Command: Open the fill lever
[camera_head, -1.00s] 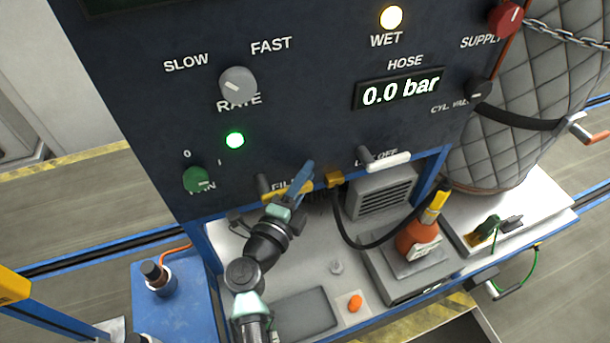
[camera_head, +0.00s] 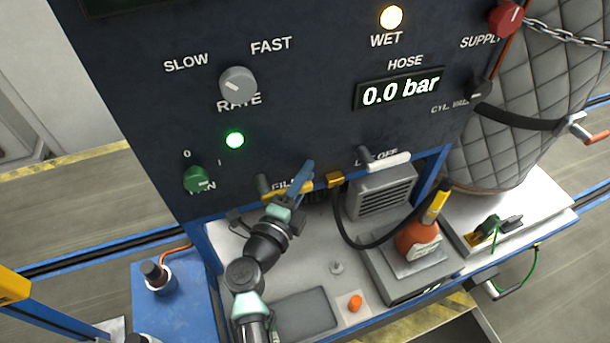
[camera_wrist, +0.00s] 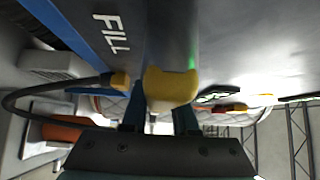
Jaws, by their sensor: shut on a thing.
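The fill lever (camera_head: 271,193) has a yellow handle on a dark pivot, low on the dark panel, beside the "FILL" label. It lies roughly level, pointing right. In the wrist view its yellow end (camera_wrist: 170,88) shows large and close, between my two blue fingers. My gripper (camera_head: 301,180) is at the lever, shut on its yellow handle, with one blue finger seen in front of the panel. My gripper also shows in the wrist view (camera_wrist: 160,116). The far finger and the exact contact are partly hidden in the head view.
The display (camera_head: 400,90) reads 0.0 bar.

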